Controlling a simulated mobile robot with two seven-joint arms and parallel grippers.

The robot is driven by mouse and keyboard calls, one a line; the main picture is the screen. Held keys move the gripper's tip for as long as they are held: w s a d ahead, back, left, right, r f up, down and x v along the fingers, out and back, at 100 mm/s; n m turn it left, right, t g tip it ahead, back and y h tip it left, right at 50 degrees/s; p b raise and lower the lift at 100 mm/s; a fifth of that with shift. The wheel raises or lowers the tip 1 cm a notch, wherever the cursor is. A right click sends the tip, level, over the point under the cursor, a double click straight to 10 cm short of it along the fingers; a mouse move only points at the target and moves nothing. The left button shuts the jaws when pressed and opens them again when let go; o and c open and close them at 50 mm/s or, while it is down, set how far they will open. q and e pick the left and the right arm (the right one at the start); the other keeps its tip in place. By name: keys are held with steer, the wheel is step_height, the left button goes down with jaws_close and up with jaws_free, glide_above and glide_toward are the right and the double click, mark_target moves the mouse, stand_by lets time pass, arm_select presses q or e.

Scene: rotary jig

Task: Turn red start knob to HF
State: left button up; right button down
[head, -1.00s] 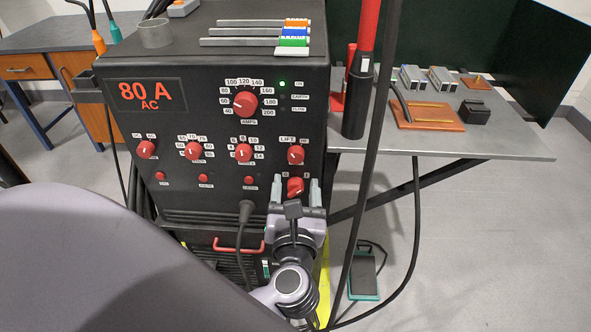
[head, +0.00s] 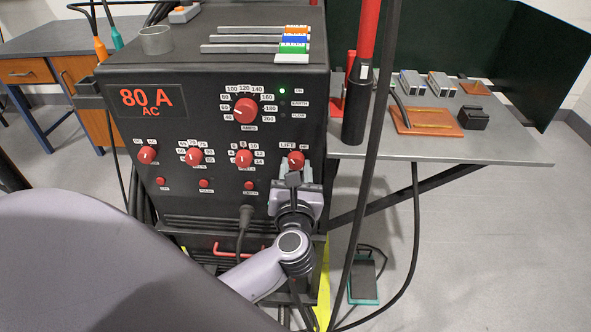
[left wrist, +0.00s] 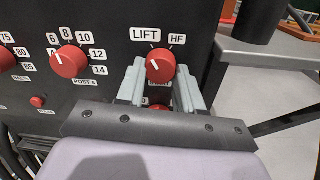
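The red start knob (head: 296,159) sits at the right of the black machine's front, between the LIFT and HF labels. It also shows in the left wrist view (left wrist: 160,68), where its white mark points up and left, toward LIFT. My left gripper (head: 294,172) is just below the knob in the head view. In the left wrist view its two grey fingers (left wrist: 160,76) stand apart, one on each side of the knob. A gap shows beside the knob, and I cannot tell how far the fingertips reach along it. My right gripper is not in view.
Another red knob (left wrist: 157,107) is mostly hidden behind my gripper, below the start knob. The post-flow knob (left wrist: 68,62) is to the left. A cable plug (head: 245,212) is low on the panel. A black pole and a side table (head: 460,150) are to the right.

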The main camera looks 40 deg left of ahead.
arm_select(q)
steer(key=shift+c, duration=0.9)
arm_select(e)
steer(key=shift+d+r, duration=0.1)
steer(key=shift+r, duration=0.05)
arm_select(q)
steer(key=shift+s+r+m+p, duration=0.1)
steer(key=shift+m+p, duration=1)
steer(key=shift+p, duration=0.15)
steer(key=shift+m+p, duration=0.8)
steer(key=shift+m, duration=0.1)
steer(key=shift+a+m+p, duration=0.1)
steer(key=shift+m+p, duration=0.65)
steer(key=shift+m, duration=0.25)
steer(key=m+p, duration=0.3)
steer(key=m, duration=0.1)
steer(key=shift+m+t+p, duration=0.3)
steer(key=shift+m+p, duration=0.2)
steer(key=shift+m, duration=0.5)
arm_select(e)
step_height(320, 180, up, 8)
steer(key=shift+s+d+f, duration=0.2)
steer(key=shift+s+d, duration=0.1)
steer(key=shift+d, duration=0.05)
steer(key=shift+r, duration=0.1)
